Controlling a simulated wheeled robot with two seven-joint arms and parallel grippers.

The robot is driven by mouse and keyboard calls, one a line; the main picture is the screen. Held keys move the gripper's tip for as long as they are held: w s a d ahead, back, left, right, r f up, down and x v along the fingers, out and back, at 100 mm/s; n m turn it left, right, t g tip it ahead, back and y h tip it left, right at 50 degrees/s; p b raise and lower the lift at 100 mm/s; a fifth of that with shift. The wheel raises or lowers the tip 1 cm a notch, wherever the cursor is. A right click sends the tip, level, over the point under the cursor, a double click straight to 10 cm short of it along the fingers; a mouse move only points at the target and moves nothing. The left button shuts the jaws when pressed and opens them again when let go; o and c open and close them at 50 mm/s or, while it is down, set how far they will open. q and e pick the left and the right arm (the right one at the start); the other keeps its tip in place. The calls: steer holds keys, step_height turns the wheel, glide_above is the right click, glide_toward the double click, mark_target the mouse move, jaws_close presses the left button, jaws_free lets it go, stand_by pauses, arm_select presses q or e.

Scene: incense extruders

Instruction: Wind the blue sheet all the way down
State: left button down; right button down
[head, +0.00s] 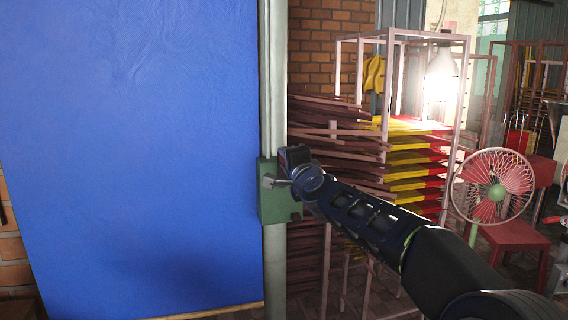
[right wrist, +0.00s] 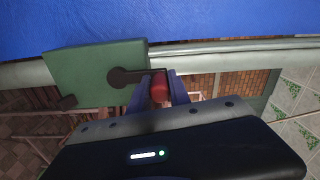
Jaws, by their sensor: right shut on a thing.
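The blue sheet (head: 130,150) hangs at the left of the head view and spans nearly its full height. Its lower edge shows near the bottom of the picture, above the floor. A green winder box (head: 280,208) sits on a pale upright post beside the sheet's right edge. In the right wrist view the box (right wrist: 95,75) carries a dark crank arm (right wrist: 128,76) ending in a red handle (right wrist: 160,88). My right gripper (head: 293,172) is shut on this red handle, with one finger on each side. My left gripper is not in view.
The pale post (head: 273,90) runs up past the box. Right behind my arm stand racks with stacked dark sticks (head: 335,150) and red and yellow bundles (head: 415,160). A pink fan (head: 495,188) and a red stool (head: 512,240) stand farther right.

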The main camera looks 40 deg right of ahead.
steer(key=shift+d, duration=0.1)
steer(key=c, duration=1.2)
jaws_free()
steer(key=shift+s, duration=0.1)
steer(key=v, duration=0.7)
steer(key=shift+s, duration=0.35)
